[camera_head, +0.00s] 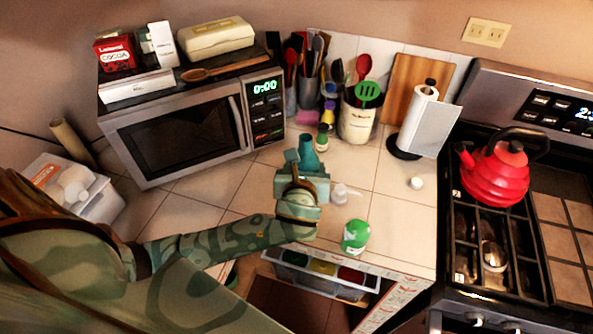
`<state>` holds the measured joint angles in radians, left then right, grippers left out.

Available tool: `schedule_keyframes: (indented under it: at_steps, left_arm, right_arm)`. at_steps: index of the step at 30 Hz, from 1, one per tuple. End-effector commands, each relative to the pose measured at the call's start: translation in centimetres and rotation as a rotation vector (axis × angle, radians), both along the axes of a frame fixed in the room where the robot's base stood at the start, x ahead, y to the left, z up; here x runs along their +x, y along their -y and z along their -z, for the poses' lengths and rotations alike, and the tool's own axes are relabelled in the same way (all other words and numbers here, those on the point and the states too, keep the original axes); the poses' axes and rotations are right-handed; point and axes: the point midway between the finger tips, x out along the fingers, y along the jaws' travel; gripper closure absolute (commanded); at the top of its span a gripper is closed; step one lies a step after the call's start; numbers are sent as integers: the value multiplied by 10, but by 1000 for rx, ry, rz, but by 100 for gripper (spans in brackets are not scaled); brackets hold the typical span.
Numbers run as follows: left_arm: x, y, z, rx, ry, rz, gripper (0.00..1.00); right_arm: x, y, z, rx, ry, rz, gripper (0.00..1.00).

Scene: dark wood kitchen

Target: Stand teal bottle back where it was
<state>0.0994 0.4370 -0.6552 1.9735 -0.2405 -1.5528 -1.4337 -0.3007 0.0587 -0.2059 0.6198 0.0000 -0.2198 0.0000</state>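The teal bottle (307,151) shows just beyond my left gripper (304,172), on the counter side in front of the microwave's right end. Its neck points up and its lower part is hidden by the gripper. My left arm comes in from the left over the counter's front edge. The fingers are hidden behind the gripper body, so I cannot tell whether they are closed on the bottle or whether its base touches the counter. My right gripper is not in view.
A clear item (341,193) and a green-and-white container (356,236) are right of my gripper. The microwave (190,125) is at left. An open drawer (318,275) lies below. Tiles at right-centre are mostly clear.

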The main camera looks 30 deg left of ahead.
Motion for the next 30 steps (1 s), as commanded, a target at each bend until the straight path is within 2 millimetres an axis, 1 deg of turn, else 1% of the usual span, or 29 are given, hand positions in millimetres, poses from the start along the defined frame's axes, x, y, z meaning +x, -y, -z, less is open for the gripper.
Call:
schedule_keyframes:
  at_steps: [2, 6, 9, 10, 12, 15, 18, 20, 25, 30]
  left_arm:
    - [10, -11, 5, 7, 3, -3, 90]
    - [37, -37, 22, 9, 3, -6, 90]
    - [58, -56, 35, 8, 5, -6, 90]
    - [64, -62, 38, 8, 5, -7, 90]
    - [72, -69, 57, 6, 1, -4, 90]
    - [83, -78, 75, 5, 2, -4, 90]
    - [90, -85, 85, 4, 3, -3, 90]
    - [93, -86, 88, 4, 4, -2, 90]
    - [99, -92, 98, 4, 4, -2, 90]
    - [98, -91, 125, 2, 2, -3, 90]
  right_arm:
    - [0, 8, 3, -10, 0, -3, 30]
    - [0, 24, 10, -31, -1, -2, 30]
    - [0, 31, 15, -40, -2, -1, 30]
    - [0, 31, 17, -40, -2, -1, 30]
    - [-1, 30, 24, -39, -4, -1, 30]
    - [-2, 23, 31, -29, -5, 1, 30]
    - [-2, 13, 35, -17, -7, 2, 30]
    - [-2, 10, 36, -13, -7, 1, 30]
    - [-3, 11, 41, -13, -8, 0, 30]
    - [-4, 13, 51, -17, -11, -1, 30]
